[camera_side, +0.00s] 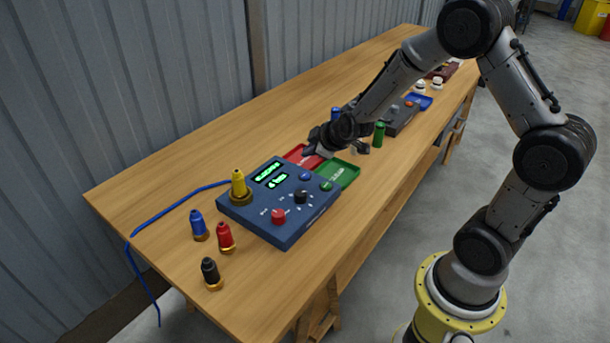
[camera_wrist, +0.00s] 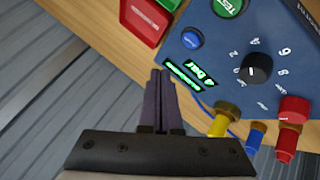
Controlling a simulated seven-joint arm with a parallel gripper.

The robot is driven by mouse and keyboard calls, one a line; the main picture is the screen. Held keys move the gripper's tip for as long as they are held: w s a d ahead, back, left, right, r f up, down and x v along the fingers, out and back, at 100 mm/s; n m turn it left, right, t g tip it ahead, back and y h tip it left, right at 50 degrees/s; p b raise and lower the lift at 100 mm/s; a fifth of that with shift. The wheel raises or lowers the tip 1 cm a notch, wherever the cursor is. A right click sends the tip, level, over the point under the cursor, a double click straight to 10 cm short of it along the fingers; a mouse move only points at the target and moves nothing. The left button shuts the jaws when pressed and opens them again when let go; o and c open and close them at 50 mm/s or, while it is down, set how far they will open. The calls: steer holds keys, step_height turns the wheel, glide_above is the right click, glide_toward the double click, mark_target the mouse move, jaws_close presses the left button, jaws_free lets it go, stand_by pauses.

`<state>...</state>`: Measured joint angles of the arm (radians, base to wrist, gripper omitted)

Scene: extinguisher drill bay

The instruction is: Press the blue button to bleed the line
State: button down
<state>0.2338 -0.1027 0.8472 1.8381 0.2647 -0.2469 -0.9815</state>
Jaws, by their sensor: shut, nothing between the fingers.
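The blue button (camera_side: 305,176) sits on the dark blue control box (camera_side: 255,212), near the edge by the trays. In the wrist view the blue button (camera_wrist: 192,38) lies beside the green TEST button (camera_wrist: 227,6) and the lit display (camera_wrist: 195,77), which reads "4 bar". My gripper (camera_side: 308,152) is above the red tray, apart from the box. In the wrist view its fingers (camera_wrist: 160,74) are closed together and empty. Their tips show left of the display and below and left of the blue button. Nothing hides the button.
Blue (camera_side: 198,226), red (camera_side: 225,238) and black (camera_side: 210,273) fittings stand near the table end. Red (camera_side: 297,154) and green (camera_side: 340,172) trays lie behind the box.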

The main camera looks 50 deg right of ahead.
mark_target(309, 177)
steer(key=shift+f, duration=2.3)
steer(key=shift+f, duration=0.1)
steer(key=shift+f, duration=0.3)
steer(key=shift+f, duration=0.5)
stand_by(1.1)
steer(key=shift+r, duration=0.9)
steer(key=shift+r, duration=2.5)
